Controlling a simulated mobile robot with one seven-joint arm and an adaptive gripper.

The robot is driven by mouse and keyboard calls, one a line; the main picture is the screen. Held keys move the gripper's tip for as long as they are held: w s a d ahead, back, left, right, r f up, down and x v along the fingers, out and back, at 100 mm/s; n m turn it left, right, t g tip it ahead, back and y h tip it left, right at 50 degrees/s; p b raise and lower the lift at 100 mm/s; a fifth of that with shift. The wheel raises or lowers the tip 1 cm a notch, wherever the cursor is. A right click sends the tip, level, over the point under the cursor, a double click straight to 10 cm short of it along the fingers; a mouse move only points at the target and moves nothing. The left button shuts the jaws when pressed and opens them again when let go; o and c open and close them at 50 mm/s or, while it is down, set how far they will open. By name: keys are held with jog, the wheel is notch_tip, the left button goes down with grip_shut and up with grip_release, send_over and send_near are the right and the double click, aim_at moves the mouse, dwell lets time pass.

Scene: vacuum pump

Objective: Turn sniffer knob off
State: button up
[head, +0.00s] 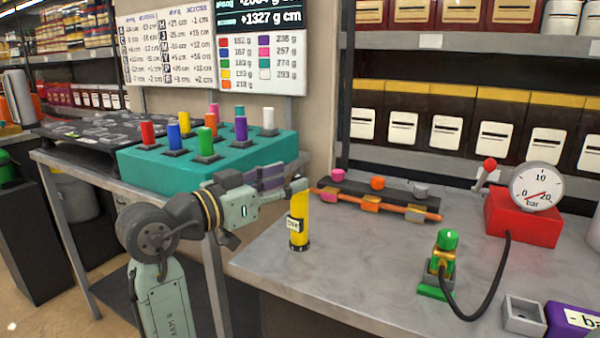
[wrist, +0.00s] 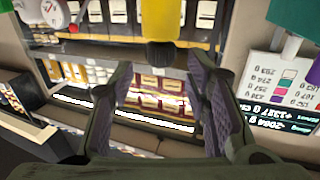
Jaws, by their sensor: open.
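My gripper (head: 292,186) is open and appears beside the top of a yellow cylinder (head: 299,222) with a black base and a small label. In the wrist view, my gripper's spread fingers (wrist: 160,85) have nothing between them; the yellow cylinder (wrist: 163,20) shows above them. I cannot tell whether they touch. No readable label names the sniffer knob.
A red pump box (head: 522,222) with a pressure gauge (head: 537,188) and red-tipped lever (head: 488,166) stands at right. A black hose (head: 507,270) runs to a green-capped fitting (head: 446,250). A teal peg block (head: 150,170) stands left.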

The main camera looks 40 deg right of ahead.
aim_at(294, 177)
jog(key=shift+w+d, duration=0.2)
jog(key=shift+d, duration=2)
jog(key=shift+c, duration=0.2)
grip_shut()
